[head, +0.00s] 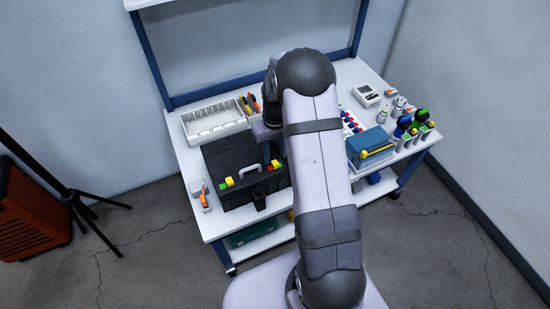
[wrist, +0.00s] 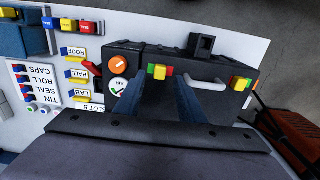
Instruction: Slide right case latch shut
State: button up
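The black case (head: 232,158) lies on the bench, left of my arm in the head view; it also fills the middle of the wrist view (wrist: 215,103). The right case latch (head: 275,163) has a yellow slider with coloured marks beside it. In the wrist view this latch (wrist: 160,72) shows yellow between green on the left and red on the right. My gripper (wrist: 169,82) is open and empty, its two blue-grey fingers apart, tips near this latch. Contact cannot be told. The left latch (head: 229,181) also has a yellow slider, near the grey handle (head: 250,169).
A white compartment tray (head: 214,121) stands behind the case. An orange-and-white tool (head: 203,195) lies at the bench's left edge. A blue box (head: 371,143) and several bottles stand to the right. In the wrist view, an orange round part (wrist: 118,64) sits beside the right latch.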

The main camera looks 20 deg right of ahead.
aim_at(275, 163)
jog(key=shift+f, duration=1.8)
